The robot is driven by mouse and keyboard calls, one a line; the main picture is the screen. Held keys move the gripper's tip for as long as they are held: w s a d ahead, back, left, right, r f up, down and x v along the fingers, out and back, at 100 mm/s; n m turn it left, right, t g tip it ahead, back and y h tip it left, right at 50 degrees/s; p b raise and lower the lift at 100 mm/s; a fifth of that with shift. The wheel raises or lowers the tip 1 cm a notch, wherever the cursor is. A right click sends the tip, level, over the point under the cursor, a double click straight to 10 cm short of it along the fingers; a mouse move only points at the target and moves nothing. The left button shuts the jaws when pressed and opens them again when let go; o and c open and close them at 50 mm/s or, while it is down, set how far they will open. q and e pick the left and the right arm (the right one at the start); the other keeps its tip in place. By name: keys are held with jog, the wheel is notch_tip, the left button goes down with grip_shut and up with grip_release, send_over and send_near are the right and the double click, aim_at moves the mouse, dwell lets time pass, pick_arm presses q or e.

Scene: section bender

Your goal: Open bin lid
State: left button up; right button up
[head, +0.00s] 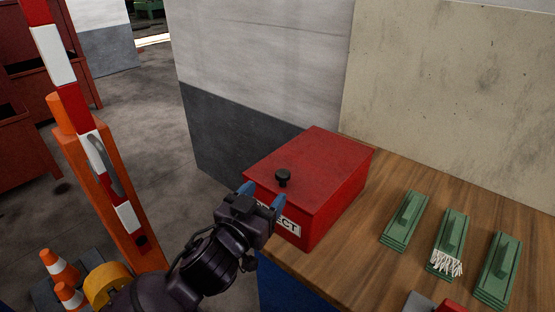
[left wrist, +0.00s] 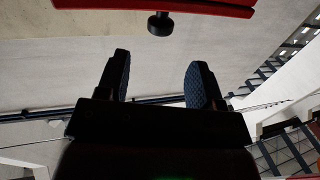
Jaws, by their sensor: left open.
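The red bin (head: 335,205) stands on the left end of the wooden bench, against the wall. Its flat red lid (head: 318,158) is closed, with a black round knob (head: 283,177) near the front left edge. A white label on the front is partly hidden by my gripper and reads "...ECT". My left gripper (head: 262,194) is open and empty in front of the bin's front left side, a little below the knob in the picture. In the left wrist view the two blue-padded fingers (left wrist: 158,80) are apart, with the knob (left wrist: 160,24) and red lid edge (left wrist: 160,6) beyond them. My right gripper is not seen.
Several green blocks (head: 405,220) lie on the wooden bench (head: 360,250) right of the bin; one has white strands. A red and grey object is at the bottom edge. A red-white striped post (head: 75,110) and orange cones (head: 60,265) stand at the left.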

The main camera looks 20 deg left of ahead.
aim_at(286, 169)
pick_arm(q)
jog(key=shift+n, duration=0.3)
jog(key=shift+w+d, duration=0.25)
jog(key=shift+w, duration=1.45)
jog(key=shift+w+d, duration=0.2)
jog(key=shift+w, duration=1.5)
jog(key=shift+w+d, duration=0.25)
jog(key=shift+w, duration=1.45)
jog(key=shift+c, duration=0.4)
grip_shut()
